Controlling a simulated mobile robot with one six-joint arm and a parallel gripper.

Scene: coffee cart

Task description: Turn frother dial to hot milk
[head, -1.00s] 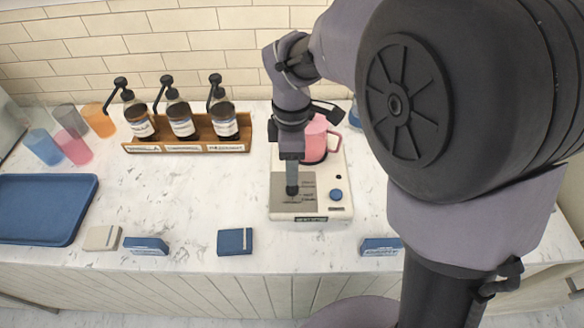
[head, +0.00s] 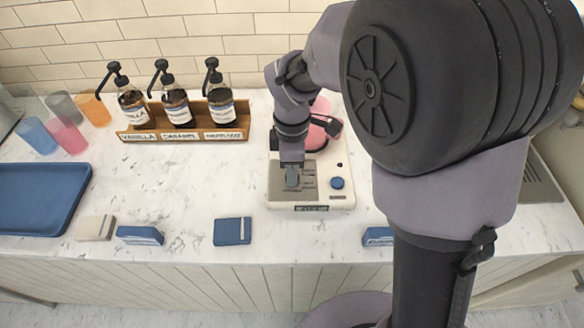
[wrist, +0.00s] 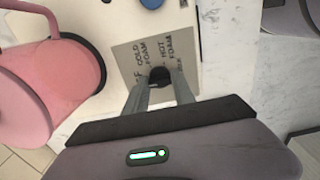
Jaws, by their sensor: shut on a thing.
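The milk frother (head: 335,202) has a white base with a grey label panel (head: 277,192). Its black dial (wrist: 159,75) shows in the wrist view between my fingertips; its pointer direction cannot be told. "COLD FOAM" and "HOT FOAM" read on the panel (wrist: 126,52); other labels are partly hidden. My gripper (wrist: 160,84) is shut on the dial, pointing down. In the head view my gripper (head: 292,181) covers the dial. A pink pitcher (wrist: 45,85) stands on the base behind the panel.
A blue button (head: 337,183) sits on the base right of my gripper. A wooden rack (head: 185,134) of syrup pump bottles stands at the back left. Small blue boxes (head: 232,231) lie along the front edge.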

